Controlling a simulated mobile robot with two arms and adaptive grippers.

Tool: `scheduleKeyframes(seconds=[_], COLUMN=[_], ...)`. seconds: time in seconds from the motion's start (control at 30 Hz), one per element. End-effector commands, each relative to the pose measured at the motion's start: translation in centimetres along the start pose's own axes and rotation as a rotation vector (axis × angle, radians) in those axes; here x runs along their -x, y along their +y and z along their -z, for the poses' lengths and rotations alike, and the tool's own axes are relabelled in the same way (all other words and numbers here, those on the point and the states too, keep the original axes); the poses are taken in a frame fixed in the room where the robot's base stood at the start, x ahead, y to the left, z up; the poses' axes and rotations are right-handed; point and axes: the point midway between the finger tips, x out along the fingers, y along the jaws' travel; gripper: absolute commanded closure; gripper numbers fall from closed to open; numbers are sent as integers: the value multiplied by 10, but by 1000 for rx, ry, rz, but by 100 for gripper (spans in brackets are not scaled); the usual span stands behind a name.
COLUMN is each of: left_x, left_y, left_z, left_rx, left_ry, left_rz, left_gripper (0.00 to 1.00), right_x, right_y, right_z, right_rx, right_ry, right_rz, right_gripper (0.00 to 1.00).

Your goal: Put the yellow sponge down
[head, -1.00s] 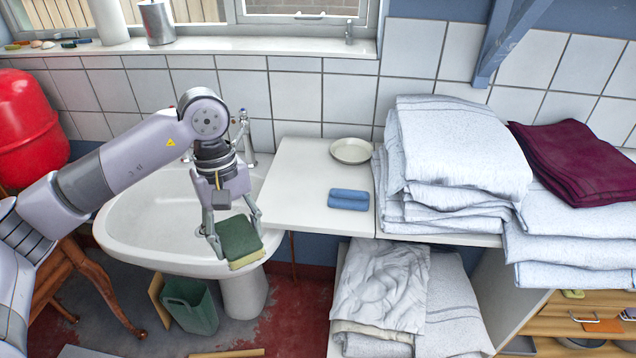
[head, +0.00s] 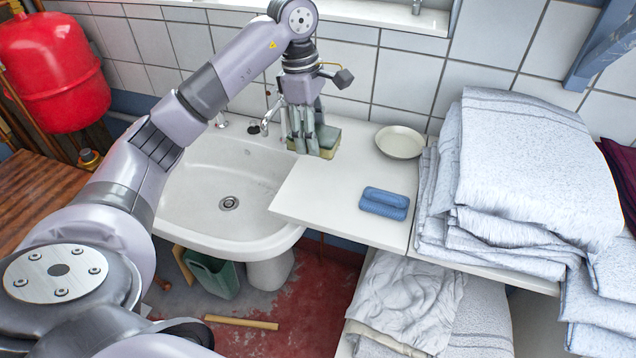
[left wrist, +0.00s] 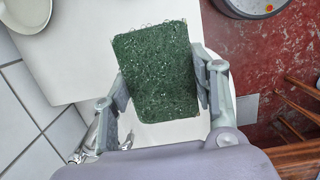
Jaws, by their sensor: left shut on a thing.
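The yellow sponge (head: 331,152) has a dark green scouring top. It is at the back left of the white counter (head: 310,195), beside the sink and close to the tiled wall. My left gripper (head: 311,143) points down and is shut on it. The left wrist view shows the green face of the sponge (left wrist: 155,72) between the two fingers (left wrist: 162,90). I cannot tell whether its underside touches the counter. My right gripper is not in view.
A cream dish (head: 400,141) and a blue folded cloth (head: 384,203) are on the counter to the right. Stacked white towels (head: 530,160) stand further right. The sink (head: 215,185) with its tap (head: 268,122) is on the left. The counter's front left part is bare.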

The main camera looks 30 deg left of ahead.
Motion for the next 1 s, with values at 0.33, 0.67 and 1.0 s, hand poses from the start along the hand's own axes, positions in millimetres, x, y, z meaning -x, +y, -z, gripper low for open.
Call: scheduleKeyframes(seconds=[0.33, 0.67, 1.0], left_x=[-84, -113, -144], left_y=[-1, 0, 1], left_z=[13, 17, 22], left_rx=[0, -1, -3], left_ry=[0, 0, -1], left_rz=[3, 2, -3], left_gripper=[69, 69, 69], right_x=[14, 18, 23], right_y=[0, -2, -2], right_z=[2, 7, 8], right_rx=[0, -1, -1], right_ry=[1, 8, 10], right_rz=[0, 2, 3], right_gripper=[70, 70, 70])
